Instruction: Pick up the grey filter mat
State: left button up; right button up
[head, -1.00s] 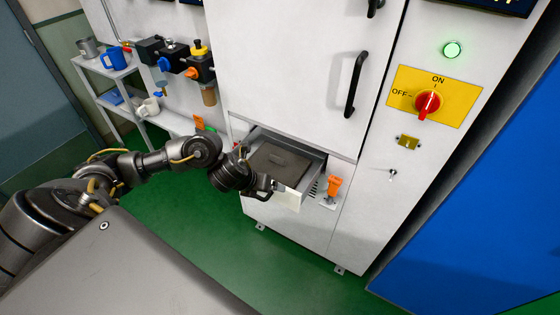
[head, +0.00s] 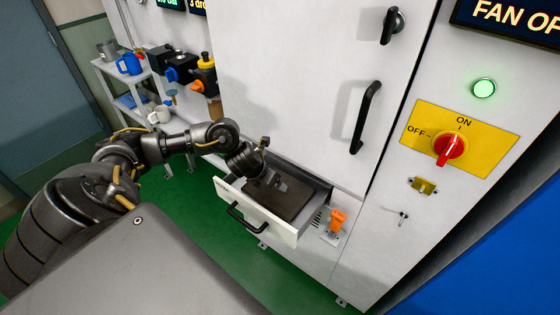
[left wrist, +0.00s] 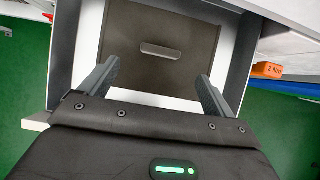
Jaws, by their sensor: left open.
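The filter mat (head: 292,203) is a flat dark grey-brown rectangle lying in the open drawer (head: 298,230) of the white cabinet. In the left wrist view the mat (left wrist: 185,25) shows a raised grip bar (left wrist: 160,50) in its middle. My left gripper (head: 272,180) is over the drawer and hides part of the mat in the head view. In the left wrist view my left gripper (left wrist: 158,82) is open, its two fingers apart at the mat's near edge with nothing between them. I cannot tell its exact height above the mat. My right gripper is not in view.
The drawer's black handle (head: 246,221) is on its front. An orange part (head: 337,220) sits right of the drawer. The cabinet door (head: 300,90) rises behind it. A shelf with a blue jug (head: 129,64) stands at left. Green floor (head: 215,230) is clear in front.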

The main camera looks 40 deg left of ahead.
aim_at(277, 190)
pick_arm(q)
jog(key=x, duration=0.2)
jog(key=shift+w+f, duration=0.4)
jog(key=shift+f, duration=0.1)
jog(key=x, duration=0.4)
jog(key=shift+w+f, duration=0.15)
jog(key=shift+f, duration=0.1)
jog(key=shift+d, duration=0.1)
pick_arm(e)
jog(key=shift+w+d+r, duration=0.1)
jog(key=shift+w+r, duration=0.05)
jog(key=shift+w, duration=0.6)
pick_arm(q)
jog(key=shift+r, duration=0.1)
jog(key=c, duration=1.1)
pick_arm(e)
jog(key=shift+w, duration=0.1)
